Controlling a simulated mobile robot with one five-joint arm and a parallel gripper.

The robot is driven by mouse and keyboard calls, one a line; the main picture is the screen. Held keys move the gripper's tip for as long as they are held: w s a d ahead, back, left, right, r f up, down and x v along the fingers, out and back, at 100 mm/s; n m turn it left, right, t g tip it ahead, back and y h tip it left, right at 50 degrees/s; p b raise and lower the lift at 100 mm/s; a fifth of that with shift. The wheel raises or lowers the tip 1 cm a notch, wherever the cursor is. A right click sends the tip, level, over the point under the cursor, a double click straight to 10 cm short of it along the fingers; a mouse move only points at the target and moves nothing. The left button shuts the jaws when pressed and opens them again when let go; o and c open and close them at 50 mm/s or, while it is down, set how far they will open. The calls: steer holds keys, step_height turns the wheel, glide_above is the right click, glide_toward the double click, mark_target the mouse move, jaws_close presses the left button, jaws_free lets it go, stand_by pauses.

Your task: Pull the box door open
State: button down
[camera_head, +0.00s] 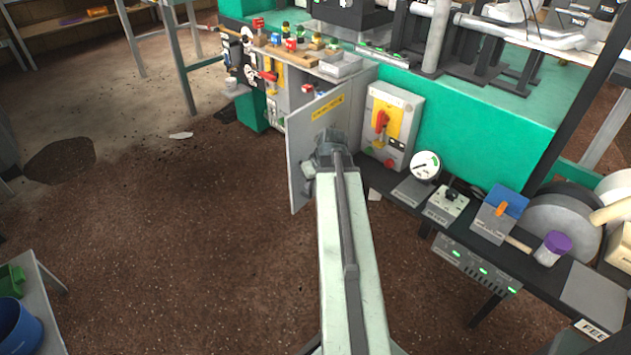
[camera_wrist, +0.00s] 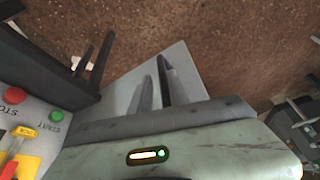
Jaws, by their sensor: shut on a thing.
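The box door (camera_head: 301,158) is a flat grey panel with a yellow label near its top. It stands swung out from the grey box (camera_head: 342,76), and part of the box's inside shows behind it. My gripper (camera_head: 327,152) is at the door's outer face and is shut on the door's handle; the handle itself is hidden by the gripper. In the wrist view the grey door panel (camera_wrist: 192,74) lies beyond my gripper's two fingers (camera_wrist: 157,85), which are close together.
A panel with a red-and-yellow switch (camera_head: 383,122) stands just right of the door. A gauge (camera_head: 425,166) and a bench with several devices lie further right. Several small coloured items (camera_head: 290,40) stand on the box top. The brown floor (camera_head: 200,250) to the left is mostly clear.

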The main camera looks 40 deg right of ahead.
steer(key=c, duration=1.5)
jaws_free()
steer(key=shift+s+d, duration=0.35)
steer(key=shift+d, duration=0.25)
steer(key=shift+o, duration=0.2)
steer(key=shift+w+a, duration=0.1)
steer(key=shift+a, duration=0.05)
steer(key=p+v, duration=0.7)
steer(key=shift+a+r, duration=0.15)
steer(key=shift+r, duration=0.2)
